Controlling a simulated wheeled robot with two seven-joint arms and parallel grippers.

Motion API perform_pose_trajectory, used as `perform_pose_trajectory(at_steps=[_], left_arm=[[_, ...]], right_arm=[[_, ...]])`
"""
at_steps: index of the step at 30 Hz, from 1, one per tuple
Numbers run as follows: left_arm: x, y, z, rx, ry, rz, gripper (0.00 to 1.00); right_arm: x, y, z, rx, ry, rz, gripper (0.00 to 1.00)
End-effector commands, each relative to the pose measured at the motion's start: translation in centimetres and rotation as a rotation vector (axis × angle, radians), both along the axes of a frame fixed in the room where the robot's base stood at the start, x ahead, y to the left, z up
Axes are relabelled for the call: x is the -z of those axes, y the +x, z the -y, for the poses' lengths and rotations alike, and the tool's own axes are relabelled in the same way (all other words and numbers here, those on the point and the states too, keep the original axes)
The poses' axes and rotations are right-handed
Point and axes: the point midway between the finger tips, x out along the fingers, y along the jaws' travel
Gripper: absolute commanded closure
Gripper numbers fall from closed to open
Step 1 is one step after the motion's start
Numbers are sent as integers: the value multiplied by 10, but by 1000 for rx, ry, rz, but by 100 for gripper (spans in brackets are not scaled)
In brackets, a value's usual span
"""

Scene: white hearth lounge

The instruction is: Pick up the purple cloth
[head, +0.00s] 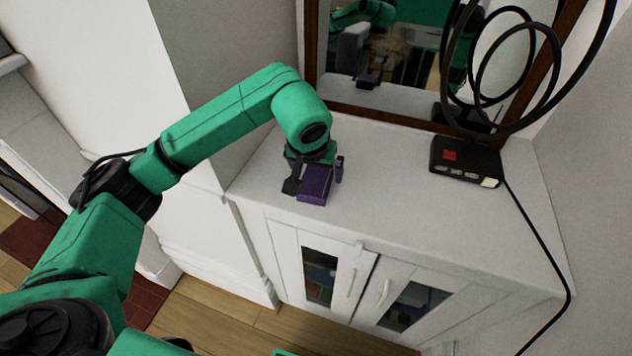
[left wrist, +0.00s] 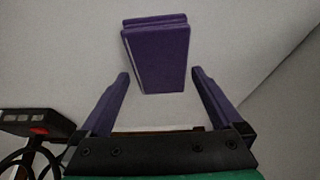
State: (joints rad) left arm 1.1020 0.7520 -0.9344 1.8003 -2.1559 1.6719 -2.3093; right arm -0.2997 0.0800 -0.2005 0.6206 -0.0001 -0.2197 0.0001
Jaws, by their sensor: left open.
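The purple cloth (head: 315,186) is a folded, flat-sided block on the white cabinet top, near its front edge. My left gripper (head: 315,178) is directly over it, pointing down, with one finger on each side of the cloth in the head view. In the left wrist view the cloth (left wrist: 158,58) lies ahead of and between the two open fingers (left wrist: 160,82), with a gap on each side. The gripper holds nothing. My right gripper is not in view.
The white cabinet (head: 400,205) has glass-fronted doors below. A black device (head: 466,162) with looped antenna-like rings and a cable stands at the right. A wood-framed mirror (head: 400,60) rises behind. The cabinet top between cloth and device is clear.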

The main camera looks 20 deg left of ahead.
Motion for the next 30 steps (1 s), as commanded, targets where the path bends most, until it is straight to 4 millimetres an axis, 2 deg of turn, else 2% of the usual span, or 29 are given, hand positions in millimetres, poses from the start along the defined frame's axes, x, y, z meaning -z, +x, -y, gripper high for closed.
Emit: perform_pose_trajectory(at_steps=[15,16,20,21,22,30], left_arm=[[4,0,0,-1,0,0,0],[4,0,0,-1,0,0,4],[4,0,0,0,0,0,54],[4,0,0,0,0,0,69],[4,0,0,0,0,0,78],[1,0,0,-1,0,0,78]], right_arm=[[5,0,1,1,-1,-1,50],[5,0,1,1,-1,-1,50],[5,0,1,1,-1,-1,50],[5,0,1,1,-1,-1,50],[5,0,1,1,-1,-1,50],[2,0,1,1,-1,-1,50]])
